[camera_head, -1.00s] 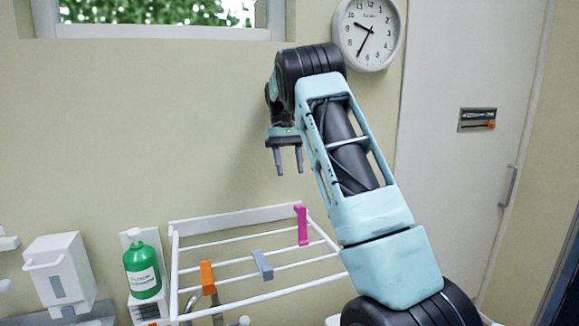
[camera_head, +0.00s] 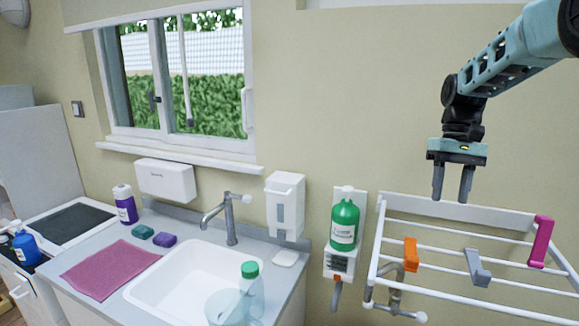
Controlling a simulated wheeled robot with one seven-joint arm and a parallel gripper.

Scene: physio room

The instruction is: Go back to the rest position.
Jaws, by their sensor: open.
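My gripper (camera_head: 453,182) hangs at the upper right of the head view, fingers pointing down. Its two fingers are apart with nothing between them. It is in front of the wall, above the white drying rack (camera_head: 437,249) in the picture, and looks clear of it. My arm reaches in from the top right corner.
The rack bears an orange clip (camera_head: 410,254), a grey clip (camera_head: 476,267) and a magenta clip (camera_head: 541,241). A green bottle (camera_head: 344,222) sits in a wall holder. A sink (camera_head: 150,291) with a tap (camera_head: 229,219) and a clear bottle (camera_head: 252,290) lies left. The wall above is clear.

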